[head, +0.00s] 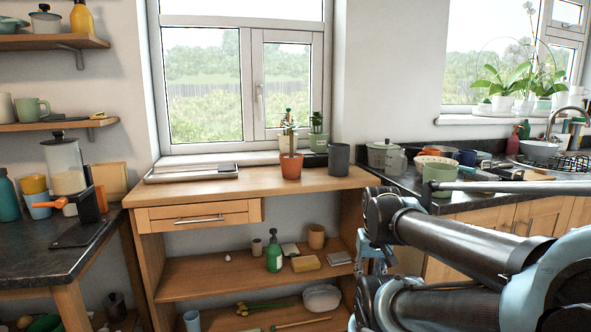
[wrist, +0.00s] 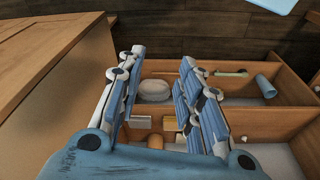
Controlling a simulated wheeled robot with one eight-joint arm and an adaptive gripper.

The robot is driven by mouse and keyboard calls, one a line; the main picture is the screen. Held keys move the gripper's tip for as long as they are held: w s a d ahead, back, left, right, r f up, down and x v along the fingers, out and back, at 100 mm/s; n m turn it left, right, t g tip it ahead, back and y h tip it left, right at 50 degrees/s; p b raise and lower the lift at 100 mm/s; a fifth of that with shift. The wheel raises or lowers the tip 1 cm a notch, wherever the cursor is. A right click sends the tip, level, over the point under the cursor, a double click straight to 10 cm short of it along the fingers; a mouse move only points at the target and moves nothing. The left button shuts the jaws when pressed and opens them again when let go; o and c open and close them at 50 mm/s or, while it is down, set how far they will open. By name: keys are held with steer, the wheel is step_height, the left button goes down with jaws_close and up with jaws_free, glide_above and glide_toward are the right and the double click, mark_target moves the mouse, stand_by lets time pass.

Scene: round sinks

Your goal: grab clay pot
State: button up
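The clay pot (head: 291,166) is orange terracotta with a small green plant in it. It stands upright on the wooden desk (head: 225,185), in front of the window. My gripper (wrist: 159,58) is open, with its two blue-grey fingers spread apart and nothing seen between them. In the head view my gripper (head: 370,252) is partly hidden by my arm, low and to the right of the pot, near the desk's right end. The pot does not show in the wrist view; the fingers there are over the desk's open shelves.
A dark grey cup (head: 339,159) stands just right of the pot. Flat metallic items (head: 192,173) lie at the desk's left. The shelves below hold a green bottle (head: 274,252) and a white container (head: 322,297). The desk front is clear.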

steer(key=shift+w, duration=0.25)
steer(key=shift+o, duration=0.6)
steer(key=shift+d, duration=0.1)
